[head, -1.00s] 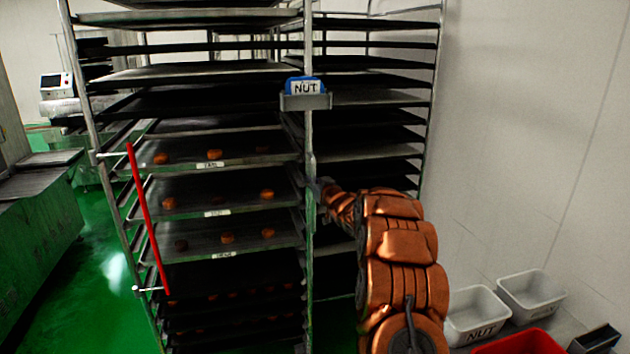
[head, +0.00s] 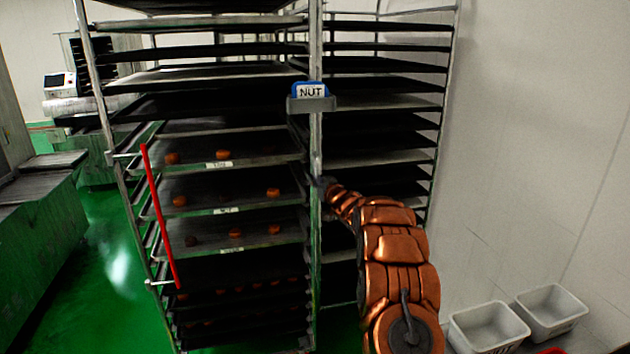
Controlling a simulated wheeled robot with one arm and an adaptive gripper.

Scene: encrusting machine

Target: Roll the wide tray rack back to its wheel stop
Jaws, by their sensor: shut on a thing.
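The wide tray rack (head: 316,150) is a tall metal frame with two bays of dark trays, filling the middle of the head view. Several trays in its left bay hold small orange-brown pieces. A blue and white NUT card sits in a holder (head: 311,103) on the middle post. A red bar (head: 160,217) is mounted on the left post. My gripper (head: 322,187) is at the middle post, below the card, and is shut on it. The fingertips are small and partly hidden by my copper-coloured arm. The rack's wheels and the wheel stop are not visible.
A white wall (head: 530,140) runs along the right, close to the rack. Two white bins (head: 490,325) stand on the floor at lower right, with a red edge below. A machine (head: 35,210) stands at left, with open green floor (head: 105,280) between it and the rack.

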